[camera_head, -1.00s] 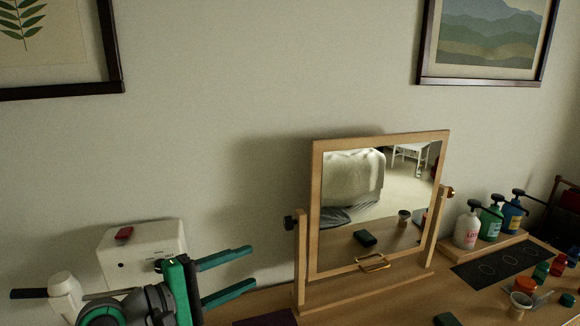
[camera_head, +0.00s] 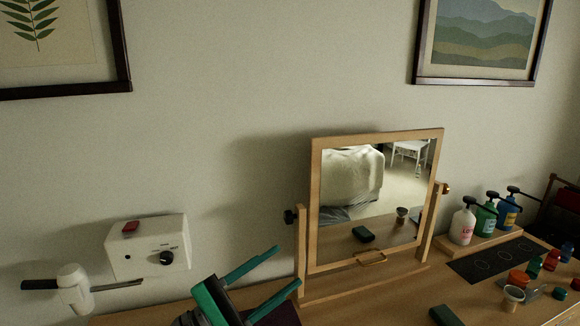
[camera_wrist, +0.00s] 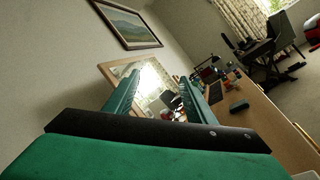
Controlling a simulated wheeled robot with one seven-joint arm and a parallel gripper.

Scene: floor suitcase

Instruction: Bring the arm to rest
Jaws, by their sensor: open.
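My gripper (camera_head: 288,270) is at the bottom of the head view, left of the tilting mirror and above the wooden dresser top. Its two green fingers are spread apart with nothing between them, pointing up and to the right. In the wrist view my gripper (camera_wrist: 154,88) shows both fingers apart, with the mirror beyond them. The rest of my arm is mostly below the head view's lower edge.
The wood-framed mirror (camera_head: 315,240) stands on the dresser (camera_head: 385,300). A white box with a knob (camera_head: 130,262) is at left. Pump bottles (camera_head: 486,222), a dark mat (camera_head: 470,268), small jars, a cup (camera_head: 513,297) and a dark green block (camera_head: 445,316) are at right.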

